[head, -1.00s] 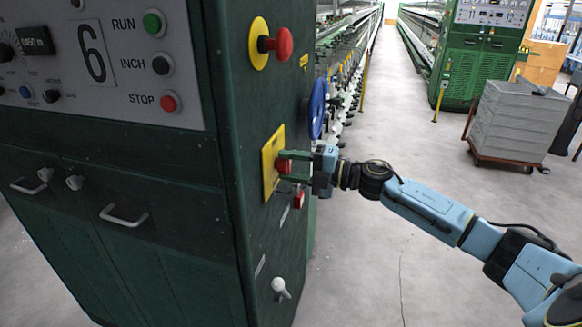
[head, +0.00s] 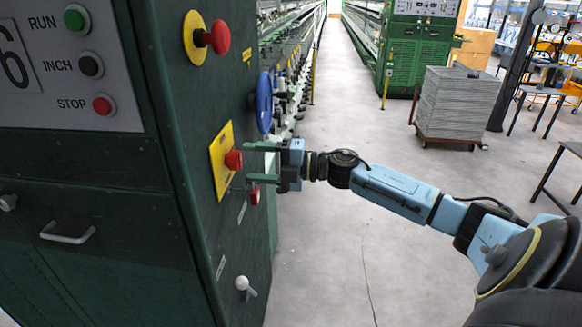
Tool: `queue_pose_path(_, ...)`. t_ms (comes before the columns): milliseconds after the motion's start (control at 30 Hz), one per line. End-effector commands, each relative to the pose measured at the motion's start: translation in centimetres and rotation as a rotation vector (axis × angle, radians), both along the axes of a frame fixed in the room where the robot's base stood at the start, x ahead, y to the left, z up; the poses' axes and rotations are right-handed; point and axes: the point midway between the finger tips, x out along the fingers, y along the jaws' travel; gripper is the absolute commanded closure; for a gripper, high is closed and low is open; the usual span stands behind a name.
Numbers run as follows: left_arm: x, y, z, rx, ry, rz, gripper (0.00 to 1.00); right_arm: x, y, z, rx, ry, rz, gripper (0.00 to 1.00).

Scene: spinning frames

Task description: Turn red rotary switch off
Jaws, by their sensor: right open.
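The red rotary switch (head: 233,160) sticks out from a yellow plate (head: 218,158) on the narrow side of the green machine cabinet (head: 190,130). Its turn position is too small to tell. My right gripper (head: 249,163) is open and empty, just right of the switch. Its two green fingers point at the switch, one above and one below its level, with the tips seeming a little clear of it. My left gripper is not in the view.
A red mushroom button (head: 219,38) on a yellow disc and a blue handwheel (head: 264,102) are above. A small red handle (head: 254,195) is just below my lower finger. A white-knobbed lever (head: 242,283) is lower.

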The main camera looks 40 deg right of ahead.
Motion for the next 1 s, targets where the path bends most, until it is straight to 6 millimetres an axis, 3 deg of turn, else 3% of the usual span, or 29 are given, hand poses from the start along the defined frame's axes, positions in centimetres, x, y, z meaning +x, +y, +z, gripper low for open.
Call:
queue_pose_path(500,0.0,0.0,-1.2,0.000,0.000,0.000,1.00,-5.7,-4.7,-0.2,-0.003,0.003,0.002,0.36)
queue_pose_path(1000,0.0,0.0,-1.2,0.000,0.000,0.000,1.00,-7.5,-6.3,0.0,-0.001,0.000,0.002,0.36)
